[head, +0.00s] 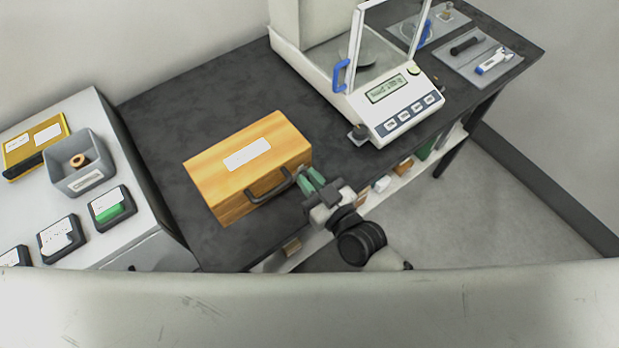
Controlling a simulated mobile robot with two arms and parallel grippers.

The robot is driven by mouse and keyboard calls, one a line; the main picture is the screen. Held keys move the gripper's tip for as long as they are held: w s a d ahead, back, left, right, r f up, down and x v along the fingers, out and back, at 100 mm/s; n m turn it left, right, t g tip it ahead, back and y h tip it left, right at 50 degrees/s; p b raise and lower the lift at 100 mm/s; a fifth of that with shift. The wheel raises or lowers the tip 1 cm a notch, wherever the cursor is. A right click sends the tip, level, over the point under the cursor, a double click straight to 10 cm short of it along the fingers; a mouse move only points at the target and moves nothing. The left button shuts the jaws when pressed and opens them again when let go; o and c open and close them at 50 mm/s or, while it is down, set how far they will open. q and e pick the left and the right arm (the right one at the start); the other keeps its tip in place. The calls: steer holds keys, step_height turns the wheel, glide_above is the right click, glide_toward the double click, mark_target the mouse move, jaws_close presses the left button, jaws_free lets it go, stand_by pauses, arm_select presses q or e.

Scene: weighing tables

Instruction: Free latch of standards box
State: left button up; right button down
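The wooden standards box (215,172) stands closed on the dark weighing table, with a white label (247,154) on its lid. A dark handle (266,192) is on its front face. I cannot make out the latch; it is too small or hidden near the gripper. My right gripper (311,181) is just off the front right corner of the box, beside the right end of the handle. Its two green fingers look a little apart, with nothing seen between them. My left gripper is not in view.
A balance (395,105) with a glass door stands to the right of the box on the dark table (160,110). A grey cabinet (140,225) on the left bears a grey bin (80,178), a yellow case (50,133) and small dark boxes. A shelf with items lies below the table edge.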

steer(key=shift+w+d+m, duration=0.1)
steer(key=shift+m, duration=1.3)
steer(key=c, duration=1.1)
jaws_free()
steer(key=b+v, duration=0.1)
steer(key=v, duration=1)
